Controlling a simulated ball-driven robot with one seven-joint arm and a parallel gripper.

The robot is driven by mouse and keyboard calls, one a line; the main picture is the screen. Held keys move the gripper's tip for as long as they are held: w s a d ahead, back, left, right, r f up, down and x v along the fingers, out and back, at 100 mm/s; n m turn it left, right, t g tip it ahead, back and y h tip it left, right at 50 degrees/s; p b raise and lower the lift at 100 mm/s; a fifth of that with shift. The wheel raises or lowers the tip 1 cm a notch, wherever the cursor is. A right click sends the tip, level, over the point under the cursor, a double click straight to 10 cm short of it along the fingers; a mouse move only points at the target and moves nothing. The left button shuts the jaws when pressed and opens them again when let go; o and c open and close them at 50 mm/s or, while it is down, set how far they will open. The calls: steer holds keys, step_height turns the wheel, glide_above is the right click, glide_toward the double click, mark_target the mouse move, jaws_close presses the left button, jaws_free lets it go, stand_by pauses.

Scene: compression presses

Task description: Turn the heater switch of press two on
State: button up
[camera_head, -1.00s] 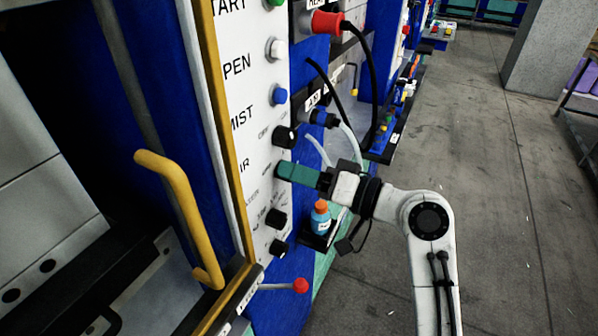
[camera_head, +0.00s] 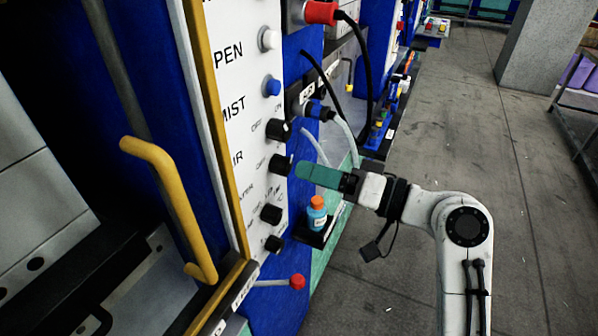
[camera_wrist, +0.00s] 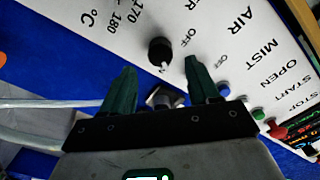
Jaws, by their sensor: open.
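The white control panel (camera_head: 238,120) carries several black knobs. The third one down (camera_head: 271,213), beside a label ending in "ER", looks like the heater switch. In the wrist view that knob (camera_wrist: 160,50) is ahead of the fingers, with OFF to its right. Its setting is too small to tell.
A yellow handle (camera_head: 165,175) stands left of the panel. A red-tipped lever (camera_head: 297,282) sticks out below. A blue bottle with an orange cap (camera_head: 317,213) stands on a small shelf. Hoses hang behind the gripper. The floor (camera_head: 430,130) to the right is clear.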

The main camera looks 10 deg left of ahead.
steer(key=b+v, duration=0.1)
steer(key=v, duration=0.5)
steer(key=shift+d, duration=0.1)
